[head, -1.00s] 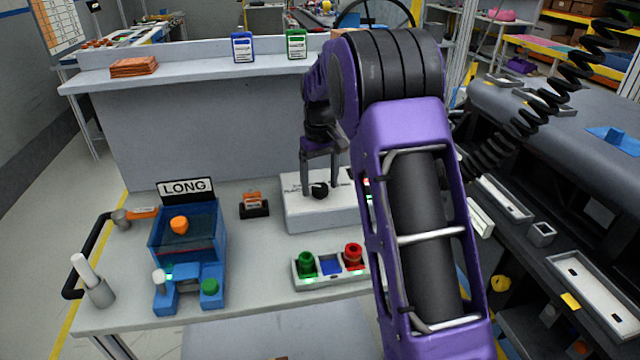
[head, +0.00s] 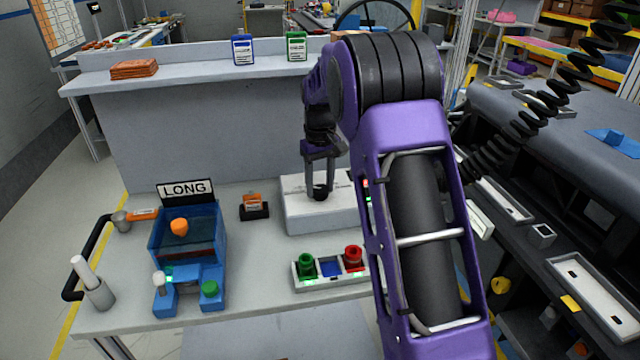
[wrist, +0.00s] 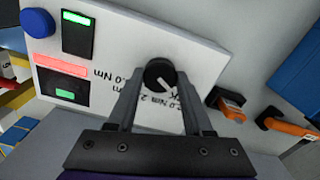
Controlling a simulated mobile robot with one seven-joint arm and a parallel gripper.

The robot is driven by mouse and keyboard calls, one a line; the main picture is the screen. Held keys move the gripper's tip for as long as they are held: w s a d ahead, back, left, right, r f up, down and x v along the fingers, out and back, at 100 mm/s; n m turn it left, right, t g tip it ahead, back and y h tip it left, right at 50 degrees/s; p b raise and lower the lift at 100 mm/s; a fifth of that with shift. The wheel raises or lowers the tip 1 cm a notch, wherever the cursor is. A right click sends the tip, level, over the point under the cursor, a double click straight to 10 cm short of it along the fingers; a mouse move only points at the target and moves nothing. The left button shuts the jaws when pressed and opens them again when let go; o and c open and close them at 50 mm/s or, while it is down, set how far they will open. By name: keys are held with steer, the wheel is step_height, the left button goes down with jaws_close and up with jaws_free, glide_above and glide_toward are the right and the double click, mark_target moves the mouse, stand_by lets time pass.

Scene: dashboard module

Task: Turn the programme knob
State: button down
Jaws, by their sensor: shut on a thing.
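The programme knob is a round black knob with a pale pointer line (wrist: 159,74) on the white panel of a box (wrist: 205,50). In the head view the knob (head: 320,193) is partly covered by my fingers, on top of the white box (head: 300,215). My gripper (head: 320,184) comes down over it from above and is shut on the knob. In the wrist view the two fingers of my gripper (wrist: 160,85) stand at either side of it. Printed torque values in Nm lie around the knob, partly hidden by the fingers.
The panel also has a blue button (wrist: 37,22), a green-lit display (wrist: 76,32) and a red strip (wrist: 61,64). A blue fixture (head: 190,250) marked LONG stands at left. A tray with green and red parts (head: 331,268) sits in front of the box.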

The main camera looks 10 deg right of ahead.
mark_target(320, 188)
steer(key=m+p, duration=0.2)
steer(key=m, duration=0.1)
steer(key=shift+r+m, duration=0.1)
steer(key=shift+m, duration=0.3)
steer(key=shift+m+p, duration=0.8)
steer(key=shift+m, duration=1)
steer(key=shift+c, duration=1.5)
jaws_free()
step_height(320, 188, up, 17)
steer(key=p, duration=0.1)
steer(key=shift+r+p, duration=0.15)
steer(key=shift+p, duration=0.25)
